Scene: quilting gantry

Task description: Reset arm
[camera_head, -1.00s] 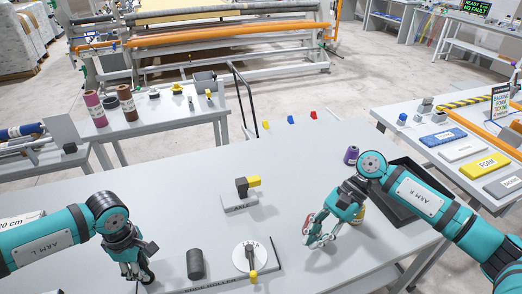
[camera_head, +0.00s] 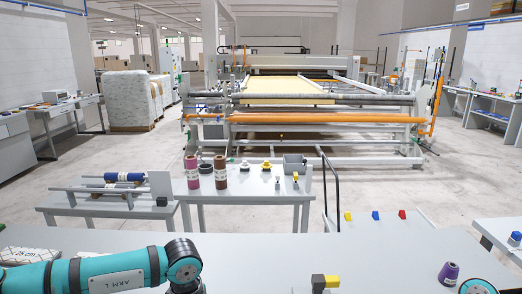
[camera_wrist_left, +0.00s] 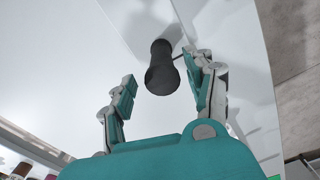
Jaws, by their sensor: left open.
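My left arm (camera_head: 105,272) comes in from the lower left of the head view, and its gripper is below the frame there. In the left wrist view my left gripper (camera_wrist_left: 163,88) is open, with its two fingers apart. A dark cylinder (camera_wrist_left: 162,68) stands on the white table beyond and between the fingers in the picture; whether it touches the right finger I cannot tell. Only a small teal part of my right arm (camera_head: 478,287) shows at the bottom right of the head view, and the right gripper is out of frame.
A grey block with a yellow part (camera_head: 325,283) and a purple spool (camera_head: 448,273) are on the near table (camera_head: 265,255). Behind stands a bench with spools (camera_head: 220,172), then the quilting machine (camera_head: 300,100).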

